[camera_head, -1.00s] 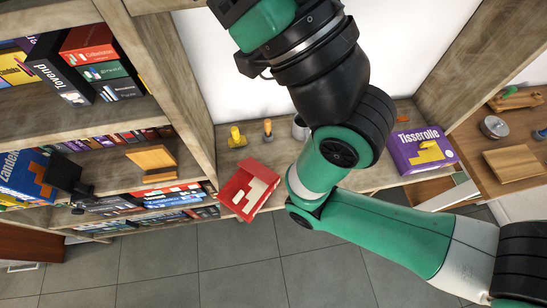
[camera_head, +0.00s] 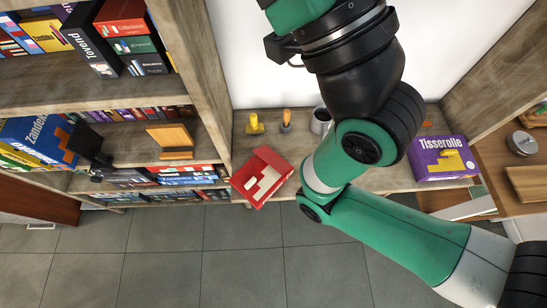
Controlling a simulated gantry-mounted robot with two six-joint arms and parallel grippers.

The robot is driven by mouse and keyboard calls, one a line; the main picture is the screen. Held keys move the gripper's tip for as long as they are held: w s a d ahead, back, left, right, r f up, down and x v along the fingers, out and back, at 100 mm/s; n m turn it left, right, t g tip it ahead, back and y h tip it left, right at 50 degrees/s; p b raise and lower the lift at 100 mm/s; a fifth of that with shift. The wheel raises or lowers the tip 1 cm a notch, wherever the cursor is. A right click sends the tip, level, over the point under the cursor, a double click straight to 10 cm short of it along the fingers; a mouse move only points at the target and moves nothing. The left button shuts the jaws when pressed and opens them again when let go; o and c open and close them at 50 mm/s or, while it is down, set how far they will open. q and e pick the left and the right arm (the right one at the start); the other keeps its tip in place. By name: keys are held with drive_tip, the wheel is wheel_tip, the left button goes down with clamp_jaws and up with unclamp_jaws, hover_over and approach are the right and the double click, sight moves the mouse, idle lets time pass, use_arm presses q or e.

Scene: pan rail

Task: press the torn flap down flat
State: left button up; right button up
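A red box (camera_head: 257,187) with a cream stepped pattern lies tilted at the front edge of the wooden shelf board, in the middle of the view. A darker red panel (camera_head: 274,159) stands up along its far side and looks like the raised flap; I cannot make out the tear. My green and black arm fills the view just right of the box. Neither of my grippers shows, so I cannot see what they hold.
A yellow stamp (camera_head: 254,124), an orange-handled tool (camera_head: 286,121) and a grey mug (camera_head: 320,121) stand behind the box. A purple Tisserolle box (camera_head: 443,158) stands at right. Book-filled shelves (camera_head: 190,80) rise at left. Tiled floor (camera_head: 200,255) is clear in front.

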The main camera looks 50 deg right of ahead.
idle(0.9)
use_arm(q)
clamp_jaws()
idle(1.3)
